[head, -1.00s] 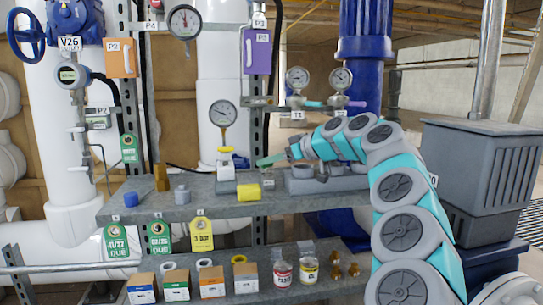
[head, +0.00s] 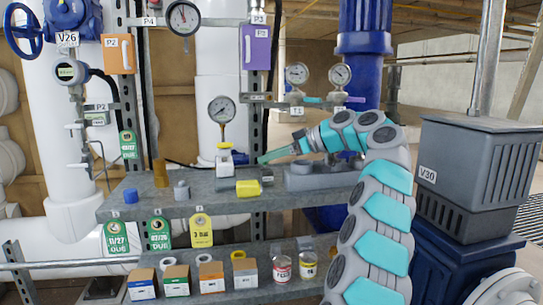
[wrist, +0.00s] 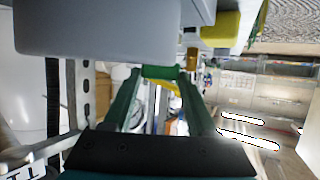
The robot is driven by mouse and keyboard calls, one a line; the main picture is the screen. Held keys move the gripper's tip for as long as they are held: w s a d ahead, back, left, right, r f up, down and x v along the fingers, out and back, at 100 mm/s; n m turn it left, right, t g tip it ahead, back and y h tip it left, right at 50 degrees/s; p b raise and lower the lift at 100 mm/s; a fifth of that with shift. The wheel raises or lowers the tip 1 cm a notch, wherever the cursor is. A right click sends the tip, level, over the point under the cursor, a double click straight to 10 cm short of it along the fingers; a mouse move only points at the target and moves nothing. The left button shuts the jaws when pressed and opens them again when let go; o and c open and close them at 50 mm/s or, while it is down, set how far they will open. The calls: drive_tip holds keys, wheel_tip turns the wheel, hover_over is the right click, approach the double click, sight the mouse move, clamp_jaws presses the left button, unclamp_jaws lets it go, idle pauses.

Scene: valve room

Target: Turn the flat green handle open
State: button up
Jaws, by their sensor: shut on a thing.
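A green bar, which looks like the flat green handle (wrist: 160,72), lies across between the tips of my gripper (wrist: 161,78) in the wrist view. The two green fingers reach it from either side and are shut on it. In the head view my gripper (head: 262,160) points left above the upper grey shelf, close to the gauge post. There the handle and the green fingers blend together, so I cannot tell the handle's exact angle. A small dark fitting (head: 266,176) sits just below the fingertips.
A gauge (head: 222,109) stands behind. A grey box marked V30 (head: 470,175) stands right of my arm. Small boxes and jars fill the lower shelf.

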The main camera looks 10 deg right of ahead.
drive_tip(key=shift+n+g, duration=0.3)
drive_tip(key=shift+g, duration=0.1)
idle(0.4)
drive_tip(key=o, duration=1.4)
drive_tip(key=shift+c, duration=0.2)
